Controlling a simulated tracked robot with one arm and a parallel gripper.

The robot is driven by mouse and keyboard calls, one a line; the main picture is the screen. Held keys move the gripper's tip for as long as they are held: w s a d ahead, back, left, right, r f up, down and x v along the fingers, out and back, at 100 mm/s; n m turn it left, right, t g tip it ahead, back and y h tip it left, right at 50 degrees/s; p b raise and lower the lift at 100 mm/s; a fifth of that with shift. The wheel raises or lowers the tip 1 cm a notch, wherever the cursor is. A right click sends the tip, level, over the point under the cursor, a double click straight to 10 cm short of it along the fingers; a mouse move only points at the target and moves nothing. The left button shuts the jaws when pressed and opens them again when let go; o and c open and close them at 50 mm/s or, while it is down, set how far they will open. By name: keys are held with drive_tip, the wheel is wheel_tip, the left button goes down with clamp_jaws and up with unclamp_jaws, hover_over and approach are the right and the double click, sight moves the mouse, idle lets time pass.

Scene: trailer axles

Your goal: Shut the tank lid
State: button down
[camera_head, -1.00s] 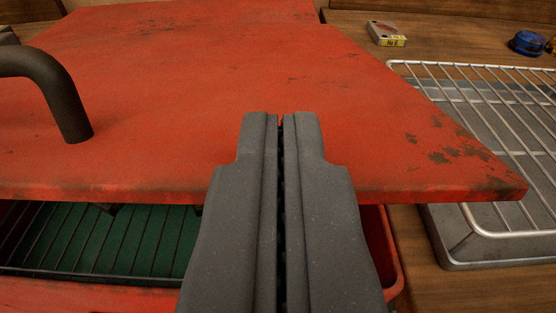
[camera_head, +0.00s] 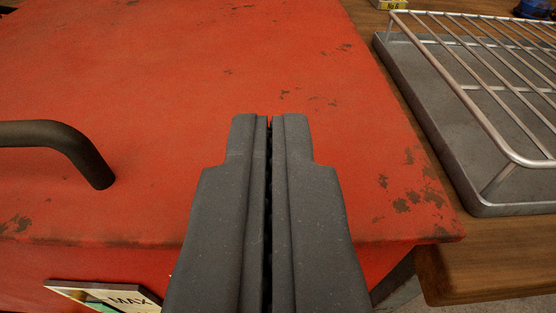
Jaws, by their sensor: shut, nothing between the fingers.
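The red tank lid (camera_head: 190,90) fills much of the view, worn and chipped near its right corner. Its front edge lies against the top of the red tank front (camera_head: 30,275), and no gap shows between them. A dark bent handle (camera_head: 60,140) stands on the lid at the left. My gripper (camera_head: 270,118) is shut and empty, its fingertips over the front part of the lid. I cannot tell whether they touch it. The tank's inside is hidden.
A label reading MAX (camera_head: 115,298) is on the tank front, partly behind my gripper. A wire rack (camera_head: 470,60) over a grey metal tray (camera_head: 440,130) stands to the right on the wooden bench (camera_head: 490,255). A blue item (camera_head: 535,8) is at the top right.

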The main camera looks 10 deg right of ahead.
drive_tip(key=shift+r, duration=0.1)
drive_tip(key=f+p+v, duration=0.1)
drive_tip(key=v, duration=0.8)
drive_tip(key=shift+s+p, duration=0.25)
drive_tip(key=shift+p, duration=0.1)
idle(0.4)
